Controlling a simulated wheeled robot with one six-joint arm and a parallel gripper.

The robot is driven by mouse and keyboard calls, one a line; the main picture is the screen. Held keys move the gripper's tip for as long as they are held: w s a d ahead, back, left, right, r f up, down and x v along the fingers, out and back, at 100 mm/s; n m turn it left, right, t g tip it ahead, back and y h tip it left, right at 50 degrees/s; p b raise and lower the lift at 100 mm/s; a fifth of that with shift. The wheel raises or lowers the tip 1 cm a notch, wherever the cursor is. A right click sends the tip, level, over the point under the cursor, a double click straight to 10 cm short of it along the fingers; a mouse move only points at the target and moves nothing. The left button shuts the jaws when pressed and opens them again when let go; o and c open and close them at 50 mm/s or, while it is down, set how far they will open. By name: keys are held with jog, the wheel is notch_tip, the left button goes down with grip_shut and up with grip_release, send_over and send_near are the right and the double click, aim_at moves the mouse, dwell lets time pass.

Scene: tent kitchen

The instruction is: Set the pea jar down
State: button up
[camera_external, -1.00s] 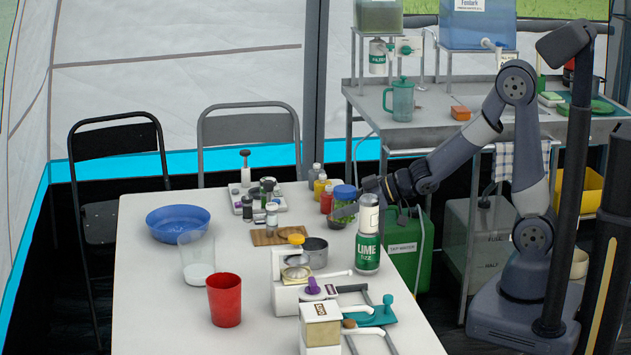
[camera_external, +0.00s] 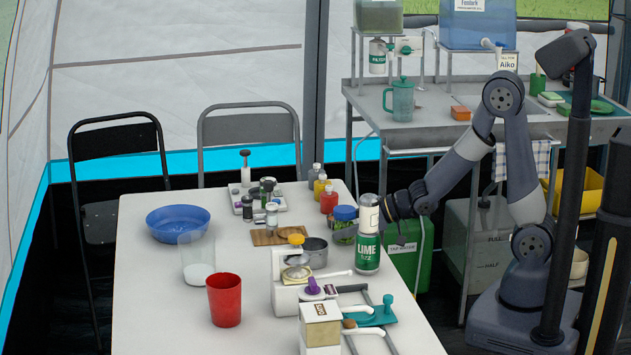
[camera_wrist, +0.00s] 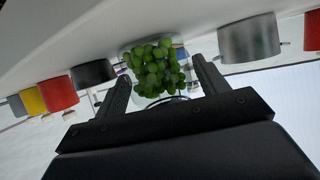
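The pea jar (camera_external: 345,229), clear with a blue lid and green peas, stands upright on the white table beside the grey pot. The LIME FIZZ can partly hides it. In the wrist view the jar's green peas (camera_wrist: 155,68) show just beyond and between my fingertips. My gripper (camera_wrist: 160,80) is open there, its two fingers spread apart with a gap on either side of the jar. In the external view my wrist is behind and right of the can, which hides the fingers.
The LIME FIZZ can (camera_external: 368,240) stands close in front of my wrist. The metal pot (camera_external: 314,252) is left of the jar. A blue bowl (camera_external: 178,223) and red cup (camera_external: 225,300) are farther left.

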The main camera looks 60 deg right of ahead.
jog(key=shift+o, duration=0.8)
jog(key=shift+s+d+r, duration=0.1)
jog(key=shift+s+r, duration=0.05)
jog(key=shift+s, duration=0.05)
jog(key=p+v, duration=0.2)
jog(key=v, duration=0.7)
jog(key=shift+d+p, duration=0.2)
jog(key=shift+p, duration=0.15)
jog(key=shift+s+d+r, duration=0.15)
jog(key=shift+s+d, duration=0.15)
jog(key=shift+s, duration=0.15)
jog(key=shift+c, duration=0.5)
